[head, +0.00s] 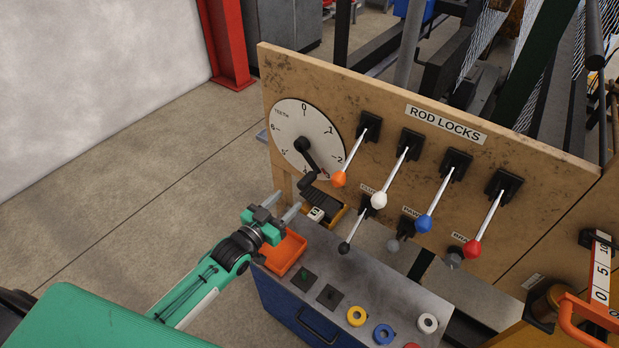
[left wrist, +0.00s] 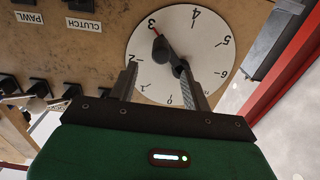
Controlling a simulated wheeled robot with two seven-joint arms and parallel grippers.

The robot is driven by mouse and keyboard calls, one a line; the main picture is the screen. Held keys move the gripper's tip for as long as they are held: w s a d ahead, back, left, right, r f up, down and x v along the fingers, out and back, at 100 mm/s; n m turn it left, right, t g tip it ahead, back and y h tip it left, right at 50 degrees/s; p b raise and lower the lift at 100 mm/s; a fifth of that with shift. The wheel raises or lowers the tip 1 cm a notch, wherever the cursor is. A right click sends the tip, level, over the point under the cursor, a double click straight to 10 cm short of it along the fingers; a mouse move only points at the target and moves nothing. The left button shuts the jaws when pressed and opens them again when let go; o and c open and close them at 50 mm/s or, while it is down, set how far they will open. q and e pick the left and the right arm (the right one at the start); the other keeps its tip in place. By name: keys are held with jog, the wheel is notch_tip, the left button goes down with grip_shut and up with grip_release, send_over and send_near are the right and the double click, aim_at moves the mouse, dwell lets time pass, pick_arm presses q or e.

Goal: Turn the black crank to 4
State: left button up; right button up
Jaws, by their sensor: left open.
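The black crank (head: 314,167) is mounted at the centre of a white numbered dial (head: 284,117) on the wooden board. Its arm slants down and right, its handle juts out towards me, and a red pointer lies at 3. In the left wrist view the dial (left wrist: 205,30) is upside down, with the crank (left wrist: 161,49) seen nearly end-on and the red line at 3. My left gripper (head: 287,201) is open and empty, below and left of the crank and apart from it. Its fingers (left wrist: 158,68) frame the crank's lower picture area. My right gripper is not in view.
Levers with orange (head: 340,179), white (head: 379,200), blue (head: 424,223) and red knobs stand right of the dial. A blue cabinet (head: 270,300) below carries an orange tray (head: 283,252) and coloured rings. Open floor lies left of the board.

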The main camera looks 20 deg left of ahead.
aim_at(308, 180)
pick_arm(q)
jog(key=p+x, duration=0.2)
jog(key=x, duration=0.8)
jog(key=shift+w, duration=0.3)
jog(key=shift+f, duration=0.1)
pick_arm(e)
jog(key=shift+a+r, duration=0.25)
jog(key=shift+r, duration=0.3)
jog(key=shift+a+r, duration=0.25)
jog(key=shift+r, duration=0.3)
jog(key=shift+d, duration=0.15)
pick_arm(q)
grip_shut()
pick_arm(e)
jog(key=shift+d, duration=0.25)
